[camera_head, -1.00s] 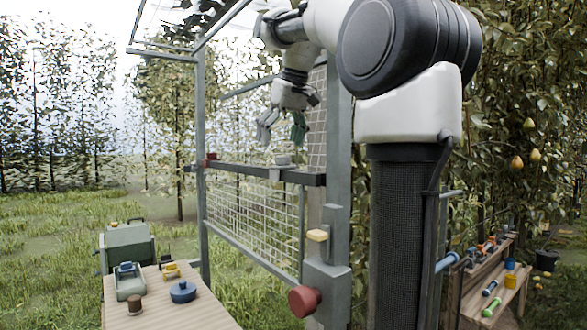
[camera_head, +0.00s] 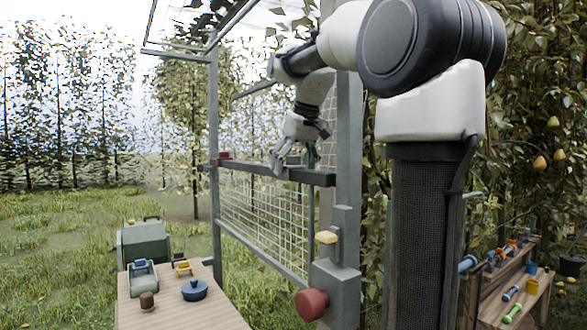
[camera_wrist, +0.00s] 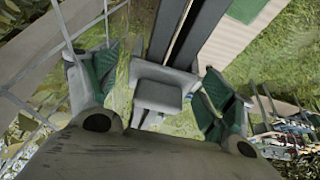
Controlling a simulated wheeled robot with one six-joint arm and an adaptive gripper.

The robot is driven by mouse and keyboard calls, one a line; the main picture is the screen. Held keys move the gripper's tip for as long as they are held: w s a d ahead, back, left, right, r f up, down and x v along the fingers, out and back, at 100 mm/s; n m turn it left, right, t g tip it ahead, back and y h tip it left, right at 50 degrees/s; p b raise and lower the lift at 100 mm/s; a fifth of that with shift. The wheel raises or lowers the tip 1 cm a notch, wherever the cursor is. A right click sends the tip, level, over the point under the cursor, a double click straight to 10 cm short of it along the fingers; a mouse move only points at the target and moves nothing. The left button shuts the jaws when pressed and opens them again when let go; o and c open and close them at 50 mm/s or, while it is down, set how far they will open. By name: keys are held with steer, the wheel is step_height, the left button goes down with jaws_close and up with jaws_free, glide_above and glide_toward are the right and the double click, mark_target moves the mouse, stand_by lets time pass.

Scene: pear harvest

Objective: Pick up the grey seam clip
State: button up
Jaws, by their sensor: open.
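The grey seam clip (camera_wrist: 157,96) shows in the wrist view as a flat grey block at the dark rail (camera_wrist: 195,35), between my fingers. My gripper (camera_wrist: 155,88) is open, with one green-padded finger on each side of the clip and visible gaps to both. In the head view my gripper (camera_head: 294,162) points down at the dark rail (camera_head: 250,167) of the mesh frame. There the clip is largely hidden behind my fingers. I cannot tell how deep the fingers reach around it.
A red block (camera_head: 224,156) sits at the rail's left end. A wooden table (camera_head: 180,315) holds a blue pot (camera_head: 195,290). A tool bench (camera_head: 500,305) stands right.

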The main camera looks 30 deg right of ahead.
steer(key=c, duration=1)
